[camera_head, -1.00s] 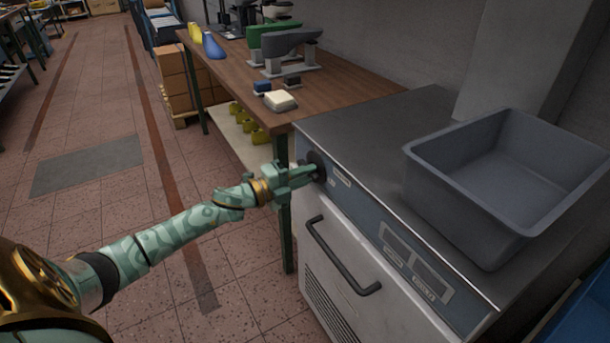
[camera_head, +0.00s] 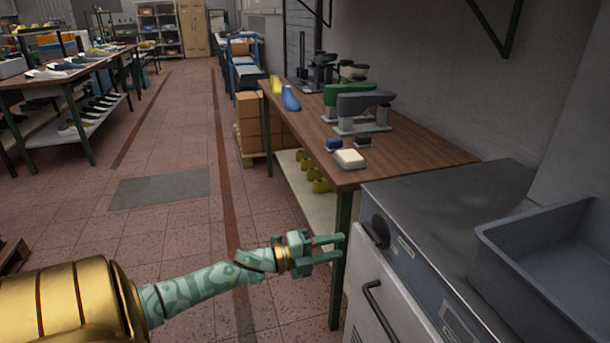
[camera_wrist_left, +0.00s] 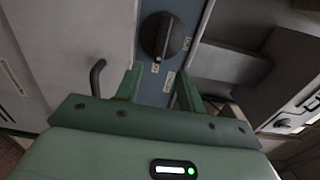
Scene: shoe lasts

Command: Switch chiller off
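The chiller (camera_head: 395,322) is a white cabinet with a steel top and a blue-grey control strip at the lower right of the head view. Its round black knob (camera_head: 380,231) sits at the left end of the strip. In the left wrist view the knob (camera_wrist_left: 160,36) shows beyond the fingers, its ridge roughly upright in the picture. My left gripper (camera_head: 341,248) is open and empty, its two fingers pointing at the knob with a gap between. The fingers also show apart in the left wrist view (camera_wrist_left: 160,88). My right gripper is not in view.
A grey bin (camera_head: 545,265) stands on the chiller's steel top (camera_head: 455,215). A black door handle (camera_head: 378,310) juts out below the knob. A wooden workbench (camera_head: 420,150) with shoe lasts and tools adjoins the chiller.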

